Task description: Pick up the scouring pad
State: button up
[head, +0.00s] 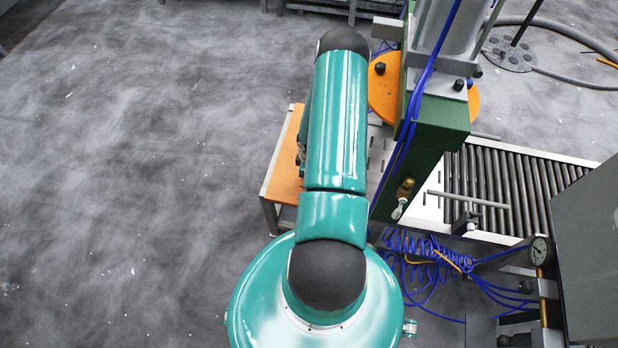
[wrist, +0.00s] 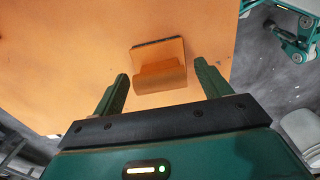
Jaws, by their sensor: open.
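The scouring pad (wrist: 160,72) shows in the wrist view as an orange block with a dark strip along its far edge. It lies on an orange tabletop (wrist: 60,65) of nearly the same colour. My gripper (wrist: 162,70) is open, with one dark green finger to each side of the pad in the picture. I see no contact between the fingers and the pad, and the height between them is hard to judge. In the head view my arm hides the pad and the gripper; only part of the orange tabletop (head: 286,165) shows.
Right of the table in the head view stands a green press column (head: 438,125) with an orange disc (head: 384,88) and blue hoses. A roller conveyor (head: 510,190) lies beyond it. Coiled blue hoses (head: 430,255) hang at the lower right. The floor on the left is clear.

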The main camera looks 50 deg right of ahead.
jog(key=shift+f, duration=0.55)
jog(key=c, duration=1.1)
jog(key=shift+r, duration=0.15)
jog(key=shift+r, duration=0.55)
jog(key=s+a+r, duration=0.3)
jog(key=r, duration=0.1)
jog(key=s+a+r, duration=0.3)
jog(key=a, duration=0.1)
jog(key=s+a+r, duration=0.3)
jog(key=r, duration=0.1)
jog(key=shift+s+a+r, duration=0.1)
jog(key=shift+a+r, duration=0.2)
jog(key=shift+r, duration=0.05)
